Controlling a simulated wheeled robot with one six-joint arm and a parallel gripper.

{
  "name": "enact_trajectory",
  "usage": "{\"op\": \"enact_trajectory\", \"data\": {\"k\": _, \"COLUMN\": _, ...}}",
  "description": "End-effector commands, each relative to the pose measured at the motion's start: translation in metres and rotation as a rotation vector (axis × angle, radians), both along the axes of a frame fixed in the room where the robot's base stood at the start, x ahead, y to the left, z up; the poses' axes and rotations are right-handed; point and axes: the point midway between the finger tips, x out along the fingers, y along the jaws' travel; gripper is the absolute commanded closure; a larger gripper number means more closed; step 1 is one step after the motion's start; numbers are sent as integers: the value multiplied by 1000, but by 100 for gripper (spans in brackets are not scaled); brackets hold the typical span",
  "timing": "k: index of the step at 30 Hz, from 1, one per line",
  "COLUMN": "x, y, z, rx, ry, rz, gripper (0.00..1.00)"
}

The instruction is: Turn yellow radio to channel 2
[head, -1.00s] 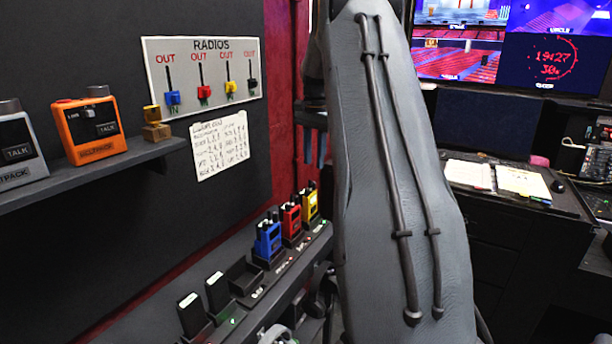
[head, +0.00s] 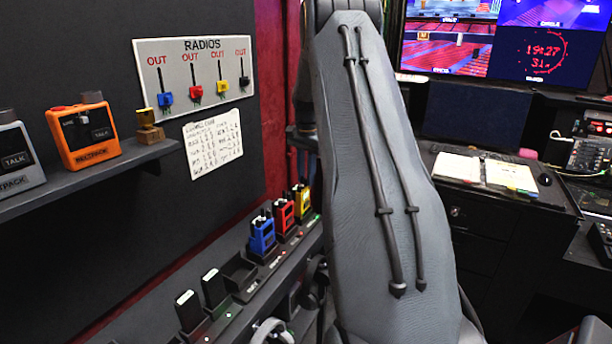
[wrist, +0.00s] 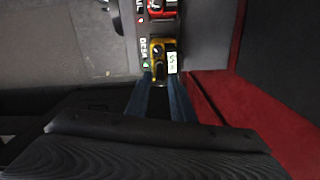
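The yellow radio (head: 302,201) stands at the far end of the charger row in the head view, just left of my arm, which partly crowds it. The channel reading is too small to make out. My gripper is hidden behind my arm in the head view.
The red radio (head: 283,217) and blue radio (head: 262,236) stand beside the yellow one. A desk (head: 500,205) with papers and screens is at right. A red surface (wrist: 235,105) lies close to my gripper.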

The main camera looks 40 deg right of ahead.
Motion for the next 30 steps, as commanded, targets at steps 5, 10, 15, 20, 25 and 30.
{"op": "enact_trajectory", "data": {"k": 5, "x": 0, "y": 0, "z": 0, "rx": 0, "ry": 0, "rz": 0, "gripper": 100}}
{"op": "enact_trajectory", "data": {"k": 10, "x": 0, "y": 0, "z": 0, "rx": -1, "ry": 0, "rz": 29, "gripper": 100}}
{"op": "enact_trajectory", "data": {"k": 15, "x": 1, "y": -1, "z": 0, "rx": 0, "ry": -1, "rz": 176, "gripper": 100}}
{"op": "enact_trajectory", "data": {"k": 20, "x": 0, "y": -1, "z": 0, "rx": 0, "ry": 0, "rz": 316, "gripper": 100}}
{"op": "enact_trajectory", "data": {"k": 25, "x": 0, "y": -1, "z": 1, "rx": 0, "ry": 0, "rz": 384, "gripper": 100}}
{"op": "enact_trajectory", "data": {"k": 30, "x": 0, "y": -1, "z": 1, "rx": -1, "ry": 0, "rz": 389, "gripper": 100}}
